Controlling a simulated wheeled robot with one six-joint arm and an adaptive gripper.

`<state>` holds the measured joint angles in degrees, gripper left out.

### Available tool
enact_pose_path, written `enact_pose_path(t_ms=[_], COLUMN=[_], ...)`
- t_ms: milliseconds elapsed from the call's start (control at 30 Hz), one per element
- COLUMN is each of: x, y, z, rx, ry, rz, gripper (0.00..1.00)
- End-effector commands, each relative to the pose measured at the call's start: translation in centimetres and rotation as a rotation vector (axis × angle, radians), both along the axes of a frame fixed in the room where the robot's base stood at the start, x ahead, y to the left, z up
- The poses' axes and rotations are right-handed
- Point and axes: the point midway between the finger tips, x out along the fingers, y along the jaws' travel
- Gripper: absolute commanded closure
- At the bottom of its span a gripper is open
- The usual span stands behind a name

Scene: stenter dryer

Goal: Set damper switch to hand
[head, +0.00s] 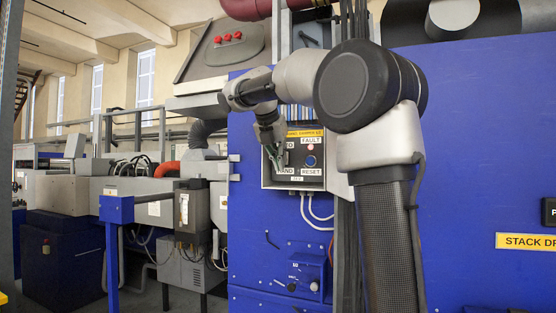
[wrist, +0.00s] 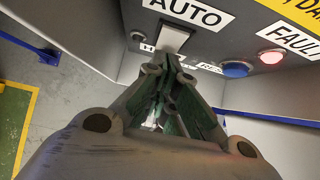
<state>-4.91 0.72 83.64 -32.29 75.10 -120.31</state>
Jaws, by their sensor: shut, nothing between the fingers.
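The damper control panel (head: 320,176) is a grey recessed box on the blue cabinet, under a yellow label strip. The damper switch (wrist: 174,39) shows in the wrist view as a pale rectangular piece just below the AUTO label (wrist: 187,12). The label on its other side, part-hidden, starts with H. My gripper (wrist: 168,66) is shut and empty, its fingertips close to the switch's lower end; I cannot tell whether they touch. In the head view my gripper (head: 276,152) covers the switch and part of the labels. The switch's exact position is unclear.
Beside the switch are a blue reset button (wrist: 237,69) and a pale red fault lamp (wrist: 271,56). The panel's side walls enclose the space around my gripper. White cables (head: 318,213) hang below. A smaller blue control box (head: 304,277) sits lower on the cabinet.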

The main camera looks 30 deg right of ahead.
Motion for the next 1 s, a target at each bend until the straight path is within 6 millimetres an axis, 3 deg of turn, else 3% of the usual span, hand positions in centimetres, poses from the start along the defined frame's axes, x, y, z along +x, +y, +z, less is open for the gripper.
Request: enact_pose_path(t_ms=[667,1000], x=[0.7,0.8], y=[-0.9,-1.0], z=[-1.2,0.4], rx=[-0.001,-0.005], ry=[0.002,-0.005], rz=[0.000,0.001], gripper=[1.00,1.00])
